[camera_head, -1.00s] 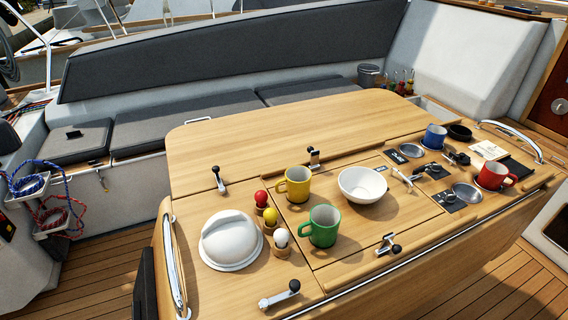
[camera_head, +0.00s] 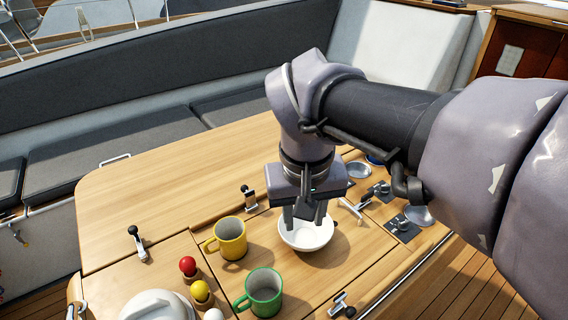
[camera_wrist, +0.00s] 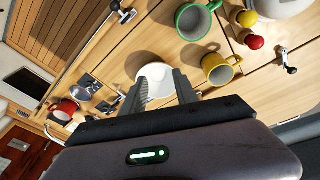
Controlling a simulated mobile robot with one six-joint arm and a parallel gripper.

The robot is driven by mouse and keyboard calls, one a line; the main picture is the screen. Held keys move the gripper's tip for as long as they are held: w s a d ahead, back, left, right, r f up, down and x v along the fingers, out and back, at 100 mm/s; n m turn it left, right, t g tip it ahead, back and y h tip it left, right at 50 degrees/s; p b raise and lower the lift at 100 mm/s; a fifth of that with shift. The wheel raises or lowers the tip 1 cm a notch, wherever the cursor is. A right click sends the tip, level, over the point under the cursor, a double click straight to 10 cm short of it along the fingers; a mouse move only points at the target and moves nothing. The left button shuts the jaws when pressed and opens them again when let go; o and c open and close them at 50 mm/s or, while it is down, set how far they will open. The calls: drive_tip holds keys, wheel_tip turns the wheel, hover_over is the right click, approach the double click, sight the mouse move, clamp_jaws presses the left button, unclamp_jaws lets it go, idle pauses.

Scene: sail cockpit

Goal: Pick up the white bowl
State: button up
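The white bowl (camera_head: 306,241) sits upright on the wooden table, right of the yellow mug. My gripper (camera_head: 304,222) is over it, pointing down, and hides part of its far side. In the wrist view the bowl (camera_wrist: 156,82) shows between the two fingers of my gripper (camera_wrist: 160,75). The fingers are apart with nothing held between them. I cannot tell whether they touch the bowl or how far above it they are.
A yellow mug (camera_head: 231,240) and a green mug (camera_head: 264,294) stand left of the bowl, near egg cups with a red egg (camera_head: 188,265) and a yellow egg (camera_head: 200,290). A red mug (camera_wrist: 66,108) is across the table. The table's far left part is clear.

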drive_tip(key=w+a+f+n+h+p, duration=0.1)
drive_tip(key=w+a+f+n+h, duration=0.15)
drive_tip(key=w+a, duration=0.6)
drive_tip(key=b, duration=0.6)
hover_over(280, 234)
drive_tip(key=s+a, duration=0.2)
wheel_tip(280, 234, down, 11)
drive_tip(key=shift+n+g+h, duration=0.25)
drive_tip(key=shift+n+g, duration=0.05)
drive_tip(key=shift+n, duration=0.15)
drive_tip(key=b+x, duration=0.4)
drive_tip(key=x, duration=0.1)
drive_tip(key=shift+d+f, duration=0.25)
drive_tip(key=shift+d, duration=0.05)
drive_tip(key=shift+r, duration=0.15)
clamp_jaws()
